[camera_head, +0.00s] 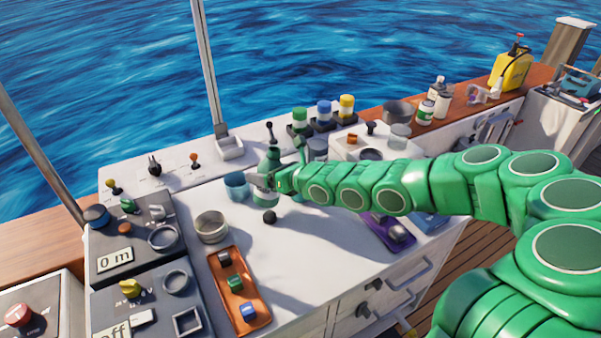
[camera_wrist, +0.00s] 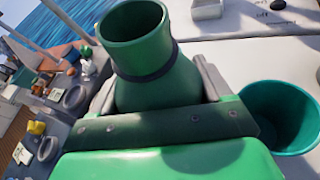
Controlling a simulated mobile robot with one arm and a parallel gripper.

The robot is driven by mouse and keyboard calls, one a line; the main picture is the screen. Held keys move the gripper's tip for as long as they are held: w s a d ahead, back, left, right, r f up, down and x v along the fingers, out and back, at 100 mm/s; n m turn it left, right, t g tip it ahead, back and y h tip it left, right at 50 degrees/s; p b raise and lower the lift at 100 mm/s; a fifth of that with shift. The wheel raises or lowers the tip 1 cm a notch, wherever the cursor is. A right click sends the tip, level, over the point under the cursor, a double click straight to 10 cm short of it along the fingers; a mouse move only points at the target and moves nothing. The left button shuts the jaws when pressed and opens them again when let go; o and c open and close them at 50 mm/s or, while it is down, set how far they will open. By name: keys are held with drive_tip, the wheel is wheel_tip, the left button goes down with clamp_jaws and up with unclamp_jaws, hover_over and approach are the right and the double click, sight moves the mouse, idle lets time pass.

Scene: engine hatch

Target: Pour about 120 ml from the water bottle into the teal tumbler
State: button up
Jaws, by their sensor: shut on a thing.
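The water bottle (camera_head: 270,162) is green and looks about upright over the white counter. My gripper (camera_head: 267,183) is shut on it around the body, below the neck. In the wrist view the bottle (camera_wrist: 150,75) shows its open mouth and a dark band at the neck, between my gripper's two fingers (camera_wrist: 155,95). The teal tumbler (camera_head: 236,187) stands just left of the bottle in the head view, apart from it. In the wrist view the tumbler (camera_wrist: 282,112) is at the right, mouth up; its bottom is partly hidden. I cannot see the water level in the bottle.
A round pale tin (camera_head: 211,227) stands left of the bottle, with an orange tray (camera_head: 239,290) in front. Control panels (camera_head: 130,237) fill the left. The counter's middle front is clear.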

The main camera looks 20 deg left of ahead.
sight(268, 163)
drive_tip(key=shift+w+d+f+m+y, duration=0.1)
drive_tip(key=shift+d+m+y, duration=0.05)
drive_tip(key=shift+m+y, duration=0.2)
drive_tip(key=shift+w+d+r+m+g, duration=0.1)
drive_tip(key=shift+w+r+m+g, duration=0.15)
drive_tip(key=shift+r+m, duration=0.4)
drive_tip(key=shift+w+d+m+g+y, duration=0.25)
drive_tip(key=shift+m+y, duration=0.35)
drive_tip(key=shift+y, duration=0.15)
drive_tip(key=shift+s+r+m, duration=0.1)
drive_tip(key=shift+r+m, duration=0.35)
drive_tip(key=shift+m, duration=0.05)
drive_tip(key=shift+s+a+r+m+y, duration=0.1)
drive_tip(key=shift+r+m+y, duration=0.05)
drive_tip(key=shift+m+y, duration=0.25)
drive_tip(key=shift+s+a+f+m+y, duration=0.2)
drive_tip(key=shift+m+y, duration=0.1)
drive_tip(key=shift+m, duration=0.2)
drive_tip(key=shift+s+a+r+m+y, duration=0.1)
drive_tip(key=shift+r+m+y, duration=0.3)
drive_tip(key=shift+m, duration=0.4)
drive_tip(key=shift+s+f+m+y, duration=0.15)
drive_tip(key=shift+m+y, duration=0.25)
drive_tip(key=shift+m, duration=0.4)
drive_tip(key=shift+w+r+m+t, duration=0.3)
drive_tip(key=shift+r+m+t, duration=0.1)
drive_tip(key=shift+m, duration=0.2)
